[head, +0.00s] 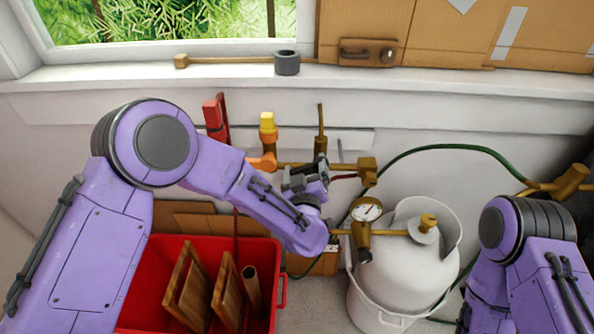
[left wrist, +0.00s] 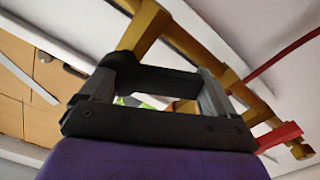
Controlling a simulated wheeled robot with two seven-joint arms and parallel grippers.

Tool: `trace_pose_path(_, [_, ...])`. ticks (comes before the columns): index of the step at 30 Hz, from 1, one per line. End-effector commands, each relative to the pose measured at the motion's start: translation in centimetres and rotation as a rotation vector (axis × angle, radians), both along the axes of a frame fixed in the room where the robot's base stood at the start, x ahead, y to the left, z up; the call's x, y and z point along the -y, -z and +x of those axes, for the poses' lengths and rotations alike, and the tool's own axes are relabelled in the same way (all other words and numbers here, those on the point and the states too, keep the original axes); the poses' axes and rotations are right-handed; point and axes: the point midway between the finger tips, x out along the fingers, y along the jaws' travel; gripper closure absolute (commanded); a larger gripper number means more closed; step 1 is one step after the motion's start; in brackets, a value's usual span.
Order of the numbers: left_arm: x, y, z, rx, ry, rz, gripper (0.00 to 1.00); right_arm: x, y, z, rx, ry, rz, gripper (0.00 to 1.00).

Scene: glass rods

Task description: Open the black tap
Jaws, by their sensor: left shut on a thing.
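The black tap (head: 320,146) sits on the brass pipe along the wall, with a thin brass stem standing upright above it. In the left wrist view a black part (left wrist: 125,66) lies between the two fingers, with a brass bar rising from it. My left gripper (head: 310,174) reaches in from the left and is shut on the black tap; its fingers partly hide the tap. The left gripper also shows in the left wrist view (left wrist: 158,95). My right arm is at the lower right, but its gripper is not in view.
A yellow-topped tap (head: 267,122) and a red lever (head: 215,112) stand left of the black tap. A pressure gauge (head: 367,210) and white tank (head: 405,265) are at right. A green hose (head: 440,147) arches behind. A red crate (head: 282,292) with wooden boards is below.

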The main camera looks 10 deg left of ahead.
Motion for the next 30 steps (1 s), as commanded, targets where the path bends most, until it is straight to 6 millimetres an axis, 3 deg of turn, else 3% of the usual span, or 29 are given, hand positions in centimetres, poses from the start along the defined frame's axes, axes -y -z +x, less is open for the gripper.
trace_pose_path(10, [0.6,0.1,0.0,0.000,0.008,-0.011,0.65,0.0,0.1,0.0,0.000,0.000,0.000,0.57])
trace_pose_path(11, [0.6,0.1,0.0,0.000,0.008,-0.011,0.07,0.0,0.1,0.0,0.000,0.000,0.000,0.57])
trace_pose_path(12, [0.6,0.1,0.0,0.000,0.008,-0.011,0.00,0.0,0.1,0.0,0.000,0.000,0.000,0.57])
trace_pose_path(20, [0.6,0.1,-0.3,-0.001,0.010,-0.010,0.00,0.0,0.3,0.0,0.000,0.000,0.000,0.57])
trace_pose_path(23, [0.9,0.2,-1.7,0.001,0.013,-0.009,0.00,0.0,0.7,0.0,0.000,0.000,0.000,0.57])
trace_pose_path(30, [1.5,0.3,-7.4,0.000,0.013,-0.007,0.00,0.0,1.7,0.0,0.000,0.000,0.000,0.57])
